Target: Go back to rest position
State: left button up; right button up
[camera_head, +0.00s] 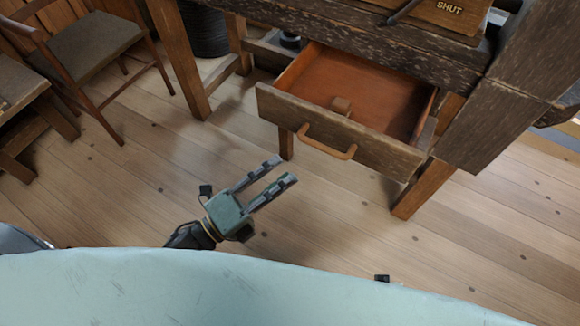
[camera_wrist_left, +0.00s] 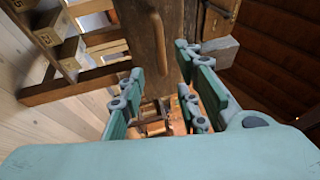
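My left gripper (camera_head: 284,170) is over the floor in front of the workbench, below and left of the drawer front in the head view. Its two fingers are parallel and spread apart, with nothing between them. In the left wrist view the gripper (camera_wrist_left: 158,75) also shows spread fingers, with the drawer handle (camera_wrist_left: 155,32) beyond them, apart from the fingers. The drawer (camera_head: 385,150) is pulled open; its wooden handle (camera_head: 326,145) is free. A small wooden piece (camera_head: 341,105) shows inside, near the front. My right gripper is not visible.
The worn workbench (camera_head: 400,45) stands at the back, with a box marked SHUT (camera_head: 450,14) on top. A wooden chair (camera_head: 90,50) is at the upper left. A dark ribbed bin (camera_head: 205,30) stands behind a bench leg. The plank floor (camera_head: 340,215) between me and the bench is clear.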

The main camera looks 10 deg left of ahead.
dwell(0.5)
pick_arm(q)
jog(key=a+f+n+g+y, duration=0.2)
jog(key=a+f+n+y, duration=0.4)
jog(key=f+n, duration=0.45)
jog(key=a+f+n+g+y, duration=0.3)
jog(key=a+f+n+y, duration=0.3)
jog(key=f, duration=0.8)
jog(key=s+d+f+n+g+y, duration=0.1)
jog(key=s+f+n+g, duration=0.65)
jog(key=s+f, duration=0.45)
jog(key=s+a+r+g+p, duration=0.1)
jog(key=s+a+p, duration=0.1)
jog(key=s+p, duration=1.3)
jog(key=s, duration=0.3)
jog(key=shift+s+a+r+n+p, duration=0.15)
jog(key=shift+s+a+n+p, duration=0.05)
jog(key=shift+a+n+p, duration=0.15)
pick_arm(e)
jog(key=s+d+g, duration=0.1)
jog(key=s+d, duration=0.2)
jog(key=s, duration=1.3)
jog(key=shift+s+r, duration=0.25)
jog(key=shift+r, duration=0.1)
